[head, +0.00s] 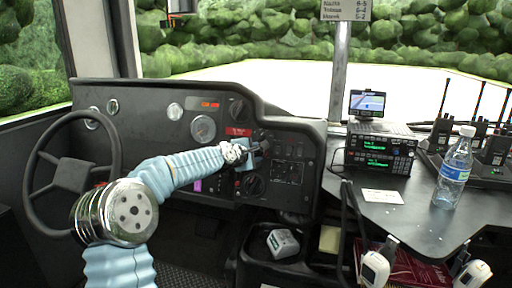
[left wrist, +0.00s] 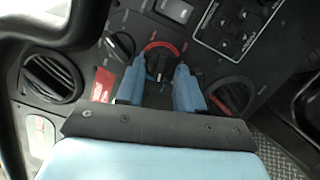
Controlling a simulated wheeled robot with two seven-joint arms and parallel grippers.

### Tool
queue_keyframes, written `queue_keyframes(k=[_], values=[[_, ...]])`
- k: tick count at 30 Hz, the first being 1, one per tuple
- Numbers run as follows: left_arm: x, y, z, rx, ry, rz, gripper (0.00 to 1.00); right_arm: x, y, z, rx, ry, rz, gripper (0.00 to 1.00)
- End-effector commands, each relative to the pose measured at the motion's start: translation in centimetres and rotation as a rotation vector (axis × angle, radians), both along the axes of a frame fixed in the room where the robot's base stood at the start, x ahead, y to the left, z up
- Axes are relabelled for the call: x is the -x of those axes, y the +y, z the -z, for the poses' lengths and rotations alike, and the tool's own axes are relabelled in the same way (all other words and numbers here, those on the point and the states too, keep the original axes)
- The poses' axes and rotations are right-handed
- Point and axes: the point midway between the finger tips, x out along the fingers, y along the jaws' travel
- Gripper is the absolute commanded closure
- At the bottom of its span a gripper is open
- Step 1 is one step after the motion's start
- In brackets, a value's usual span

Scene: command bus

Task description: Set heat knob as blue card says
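My left arm reaches to the dashboard, with its gripper (head: 259,148) at the panel. In the left wrist view, my left gripper (left wrist: 160,80) has its two blue fingers apart, one on each side of a dark knob (left wrist: 159,60) with a red arc around it, apparently the heat knob. The fingertips are close to the knob's sides; I cannot tell whether they touch it. In the head view the gripper largely hides this knob. I cannot make out a blue card in either view. My right gripper is not in view.
Another dark knob (left wrist: 121,46) and a red label (left wrist: 103,85) are beside the left finger. Round vents (left wrist: 52,78) sit on the panel. The steering wheel (head: 40,190) is at the left. A white card (head: 382,196), radio (head: 380,150) and bottle (head: 455,170) are on the right counter.

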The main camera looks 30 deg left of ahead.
Motion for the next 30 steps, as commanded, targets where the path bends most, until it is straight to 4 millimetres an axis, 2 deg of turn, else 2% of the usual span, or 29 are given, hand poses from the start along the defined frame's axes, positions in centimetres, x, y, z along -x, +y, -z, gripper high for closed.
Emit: queue_keyframes(k=[11,18,30], values=[[-0.59,-0.02,0.24,-0.001,0.000,0.000,0.64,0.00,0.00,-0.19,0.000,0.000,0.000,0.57],[-0.57,-0.02,0.25,-0.001,0.001,0.001,1.00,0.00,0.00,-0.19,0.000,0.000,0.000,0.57],[-0.57,-0.01,0.25,-0.029,0.009,0.012,1.00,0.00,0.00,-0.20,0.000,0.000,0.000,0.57]])
